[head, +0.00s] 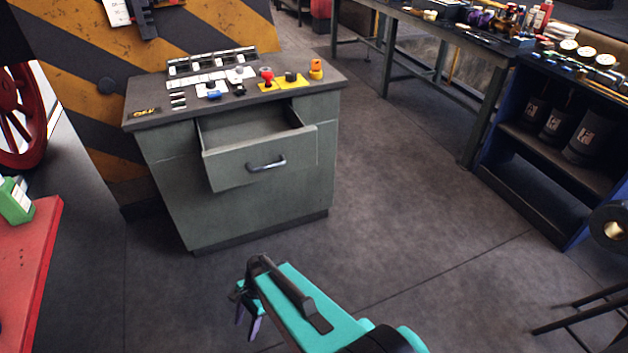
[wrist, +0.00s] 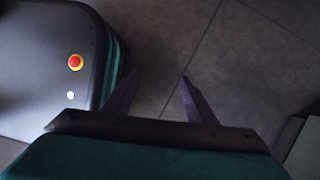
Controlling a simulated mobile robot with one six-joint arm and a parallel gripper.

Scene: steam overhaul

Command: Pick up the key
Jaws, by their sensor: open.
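I cannot make out a key for sure in either view. A small yellow-and-dark item (head: 145,112) lies at the left front corner of the grey control cabinet's top (head: 230,108), too small to identify. The cabinet's drawer (head: 262,160) is pulled out, and the part of its inside that shows looks empty. My gripper (head: 247,320) is in front of the cabinet, low in the head view and well apart from it. In the wrist view my gripper (wrist: 156,84) has its two fingers spread, with only bare floor between them.
Buttons, switches and a red knob (head: 267,76) crowd the cabinet top. A red surface (head: 30,255) with a green container (head: 15,202) is at left. A workbench (head: 480,45) and a blue shelf unit (head: 535,165) stand at right. The floor (head: 400,210) between is clear.

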